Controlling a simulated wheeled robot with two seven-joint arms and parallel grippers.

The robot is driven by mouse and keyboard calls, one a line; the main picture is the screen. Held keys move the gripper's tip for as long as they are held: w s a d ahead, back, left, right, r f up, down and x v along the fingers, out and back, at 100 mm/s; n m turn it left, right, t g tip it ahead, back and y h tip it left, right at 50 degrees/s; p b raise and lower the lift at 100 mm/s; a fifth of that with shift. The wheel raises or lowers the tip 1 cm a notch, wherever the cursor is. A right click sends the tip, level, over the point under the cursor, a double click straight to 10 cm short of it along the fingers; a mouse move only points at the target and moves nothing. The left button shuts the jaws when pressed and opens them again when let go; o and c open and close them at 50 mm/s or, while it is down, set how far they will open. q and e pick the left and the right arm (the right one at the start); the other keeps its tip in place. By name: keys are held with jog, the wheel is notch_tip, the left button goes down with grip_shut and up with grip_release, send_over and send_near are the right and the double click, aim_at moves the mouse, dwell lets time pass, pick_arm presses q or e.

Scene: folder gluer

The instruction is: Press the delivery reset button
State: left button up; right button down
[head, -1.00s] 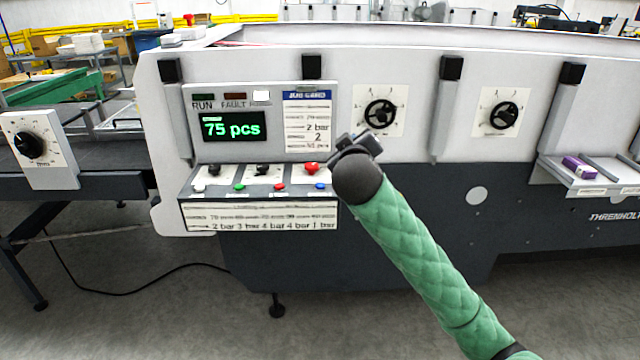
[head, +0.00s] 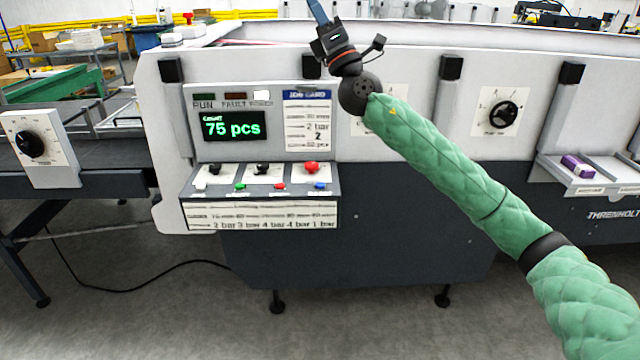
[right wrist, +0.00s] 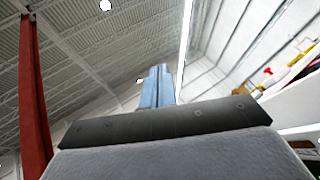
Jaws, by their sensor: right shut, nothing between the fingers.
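The control panel (head: 262,183) on the machine front carries a row of small buttons: white (head: 201,184), green (head: 240,186), red (head: 280,186) and blue (head: 320,185). Their labels are too small to read, so I cannot tell which is the delivery reset button. My right gripper (head: 317,12) is shut and empty, pointing up above the machine's top edge, well above and apart from the buttons. Its blue fingers (right wrist: 157,87) show together in the right wrist view, against the ceiling. My left gripper is not in view.
A red mushroom knob (head: 311,168) and black switches (head: 262,168) sit just behind the buttons. The display (head: 234,127) reads 75 pcs. A dial (head: 501,115) is to the right, and a tray (head: 590,188) juts out further right. The space before the buttons is clear.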

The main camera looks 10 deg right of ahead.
jog(key=w+a+f+n+g+y, duration=0.3)
jog(key=a+f+n+g, duration=0.1)
jog(key=f+n+g, duration=0.4)
jog(key=n+g+h, duration=0.7)
jog(key=n+h, duration=0.2)
jog(key=h, duration=0.5)
send_over(323, 185)
notch_tip(323, 185, down, 27)
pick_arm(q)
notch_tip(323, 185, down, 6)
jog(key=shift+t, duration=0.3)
pick_arm(e)
jog(key=shift+n, duration=0.3)
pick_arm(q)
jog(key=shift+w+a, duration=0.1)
pick_arm(e)
jog(key=shift+f, duration=3.15)
notch_tip(323, 185, down, 2)
jog(key=shift+b, duration=0.8)
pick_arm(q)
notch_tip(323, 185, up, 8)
pick_arm(e)
jog(key=shift+f, duration=0.2)
